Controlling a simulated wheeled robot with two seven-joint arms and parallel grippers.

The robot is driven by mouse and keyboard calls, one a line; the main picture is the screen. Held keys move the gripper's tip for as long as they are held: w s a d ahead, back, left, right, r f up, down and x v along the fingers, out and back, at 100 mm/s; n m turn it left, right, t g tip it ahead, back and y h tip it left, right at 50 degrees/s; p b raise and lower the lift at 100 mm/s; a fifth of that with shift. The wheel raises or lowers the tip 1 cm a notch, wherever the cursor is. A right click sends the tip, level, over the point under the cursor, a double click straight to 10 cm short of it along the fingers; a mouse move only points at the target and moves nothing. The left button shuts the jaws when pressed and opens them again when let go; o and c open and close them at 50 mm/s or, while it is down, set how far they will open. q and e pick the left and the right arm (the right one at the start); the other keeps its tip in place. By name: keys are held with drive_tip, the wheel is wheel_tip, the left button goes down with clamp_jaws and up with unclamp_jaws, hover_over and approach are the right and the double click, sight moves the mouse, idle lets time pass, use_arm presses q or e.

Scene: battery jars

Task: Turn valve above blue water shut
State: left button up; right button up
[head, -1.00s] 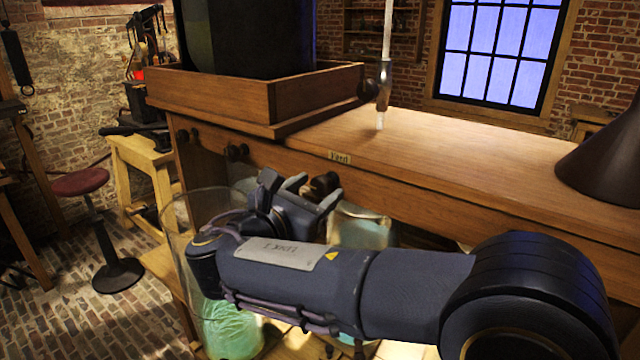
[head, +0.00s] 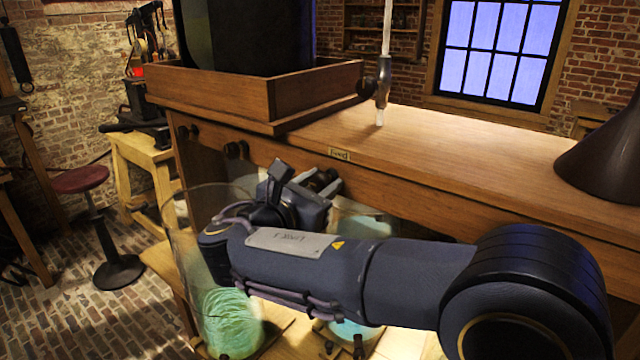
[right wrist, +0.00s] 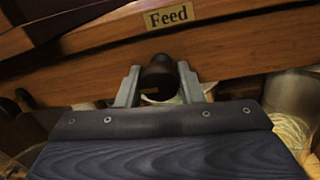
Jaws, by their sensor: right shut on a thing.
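My right gripper (head: 322,183) reaches in from the right to the front of the wooden bench, just below the label plate. In the right wrist view its two grey fingers (right wrist: 159,88) stand on either side of a dark round valve knob (right wrist: 158,74), under the label reading "Feed" (right wrist: 169,17). The gripper is shut on this knob. In the head view the gripper mostly hides the knob. A glass jar with pale blue water (head: 358,226) stands below, partly behind my right forearm. My left gripper is not in view.
A tall glass jar with green contents (head: 228,315) stands close to my right wrist at left. More dark knobs (head: 236,150) sit on the bench front. A wooden tray (head: 318,90) and a metal-and-glass pipe (head: 382,85) are above. The bench top (head: 450,150) at right is mostly clear.

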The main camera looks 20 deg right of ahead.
drive_tip(key=m+b, duration=0.2)
drive_tip(key=m, duration=0.1)
drive_tip(key=m+b, duration=0.1)
drive_tip(key=shift+f+m, duration=0.25)
drive_tip(key=shift+m, duration=0.05)
drive_tip(key=m+b, duration=0.4)
drive_tip(key=shift+m+h, duration=0.3)
drive_tip(key=shift+m, duration=0.1)
drive_tip(key=m+b, duration=0.5)
drive_tip(key=shift+m+h, duration=0.3)
drive_tip(key=shift+r+m+b, duration=0.15)
drive_tip(key=shift+m+b, duration=1)
drive_tip(key=shift+m, duration=0.75)
drive_tip(key=o, duration=1)
drive_tip(key=shift+r, duration=0.1)
